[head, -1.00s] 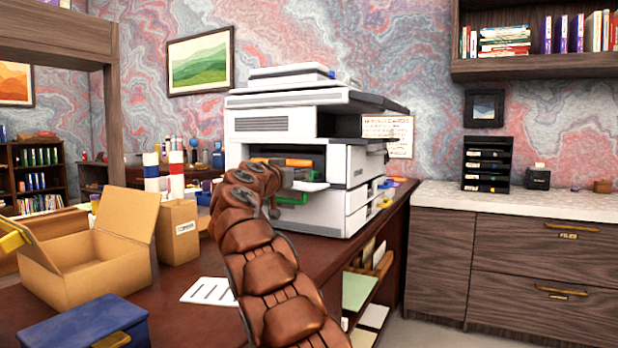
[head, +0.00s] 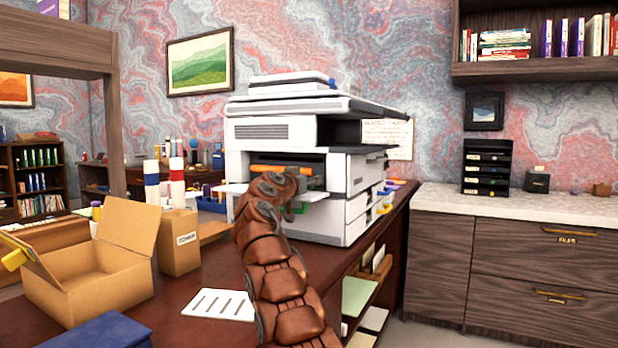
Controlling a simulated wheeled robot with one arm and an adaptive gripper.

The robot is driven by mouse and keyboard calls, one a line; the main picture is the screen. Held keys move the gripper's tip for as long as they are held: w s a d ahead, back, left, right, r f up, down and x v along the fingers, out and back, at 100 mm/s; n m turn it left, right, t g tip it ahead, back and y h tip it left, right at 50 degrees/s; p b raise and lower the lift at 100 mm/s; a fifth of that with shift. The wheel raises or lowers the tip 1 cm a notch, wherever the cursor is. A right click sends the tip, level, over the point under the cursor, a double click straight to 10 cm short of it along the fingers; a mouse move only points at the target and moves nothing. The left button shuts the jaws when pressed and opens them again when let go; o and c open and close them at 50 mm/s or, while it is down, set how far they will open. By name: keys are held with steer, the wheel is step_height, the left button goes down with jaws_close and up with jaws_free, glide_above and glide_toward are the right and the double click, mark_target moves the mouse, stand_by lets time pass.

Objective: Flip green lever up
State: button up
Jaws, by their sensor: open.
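The green lever (head: 298,208) shows at the front of the white printer (head: 330,210), just right of the end of my arm and below an orange bar (head: 287,170) in the printer's opening. My gripper (head: 284,186) is open at the printer's front, close to the lever. My arm hides part of the printer's front and part of the lever. I cannot tell whether the gripper touches the lever.
An open cardboard box (head: 130,265) and a smaller carton (head: 179,240) stand on the desk at left. A blue box (head: 95,332) is at the near left. A white sheet (head: 219,304) lies flat beside my arm.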

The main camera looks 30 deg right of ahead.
steer(key=shift+c, duration=0.2)
jaws_close()
stand_by(0.3)
stand_by(0.3)
